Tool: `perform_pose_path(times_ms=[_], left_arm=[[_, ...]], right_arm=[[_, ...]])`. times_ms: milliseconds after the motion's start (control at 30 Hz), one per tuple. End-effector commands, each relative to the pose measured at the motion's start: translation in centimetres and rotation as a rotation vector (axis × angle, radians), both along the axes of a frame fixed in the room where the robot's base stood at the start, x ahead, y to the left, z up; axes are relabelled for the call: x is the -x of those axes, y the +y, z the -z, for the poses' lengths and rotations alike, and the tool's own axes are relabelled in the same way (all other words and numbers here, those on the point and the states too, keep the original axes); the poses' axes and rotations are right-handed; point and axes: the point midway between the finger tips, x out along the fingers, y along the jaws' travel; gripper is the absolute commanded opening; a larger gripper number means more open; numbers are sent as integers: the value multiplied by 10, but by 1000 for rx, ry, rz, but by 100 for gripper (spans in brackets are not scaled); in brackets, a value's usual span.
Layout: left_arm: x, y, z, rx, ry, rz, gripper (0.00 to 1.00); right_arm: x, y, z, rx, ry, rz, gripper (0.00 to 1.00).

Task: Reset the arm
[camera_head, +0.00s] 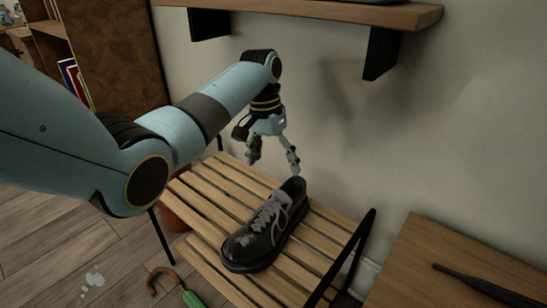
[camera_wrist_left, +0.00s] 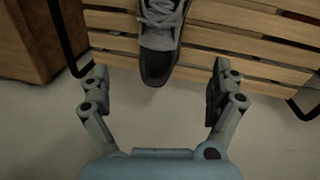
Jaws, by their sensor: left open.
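My left arm reaches in from the left in the head view. Its left gripper (camera_head: 273,168) hangs above the slatted wooden bench, close to the wall, with its fingers spread and nothing between them. In the left wrist view the left gripper (camera_wrist_left: 157,92) also shows open and empty. A black shoe (camera_head: 262,238) with grey laces stands on the bench, in front of and below the gripper. The shoe (camera_wrist_left: 158,62) shows partly in the left wrist view, its near end between and beyond the fingertips. My right gripper is in neither view.
The slatted bench (camera_head: 213,205) has black metal side frames. A wooden wall shelf (camera_head: 320,12) with black brackets hangs above the arm. A wooden surface (camera_head: 440,270) with a dark long object (camera_head: 484,286) is at the right.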

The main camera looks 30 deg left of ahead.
Motion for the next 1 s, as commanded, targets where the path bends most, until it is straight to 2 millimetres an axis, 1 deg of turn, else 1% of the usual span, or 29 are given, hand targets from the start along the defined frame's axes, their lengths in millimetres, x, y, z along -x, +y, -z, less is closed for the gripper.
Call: perform_pose_path(times_ms=[433,500,567,667,767,800,867,900,967,1000], left_arm=[[0,0,0,0,1,0,94],[5,0,4,0,10,-1,94],[15,-1,10,1,29,0,94],[49,-3,33,5,95,2,94],[100,-6,65,8,197,0,94],[123,-7,80,7,237,-2,94],[157,-8,102,1,283,-7,94],[180,-8,116,-5,308,-13,94],[214,-7,138,-17,341,-22,94],[237,-7,151,-24,359,-27,94]], right_arm=[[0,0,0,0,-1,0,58],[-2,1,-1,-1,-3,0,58],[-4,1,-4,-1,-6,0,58],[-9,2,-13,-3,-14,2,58],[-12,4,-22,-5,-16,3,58],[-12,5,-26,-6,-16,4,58],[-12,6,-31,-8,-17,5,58],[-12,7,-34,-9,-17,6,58],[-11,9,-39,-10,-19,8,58],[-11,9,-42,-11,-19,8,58]])
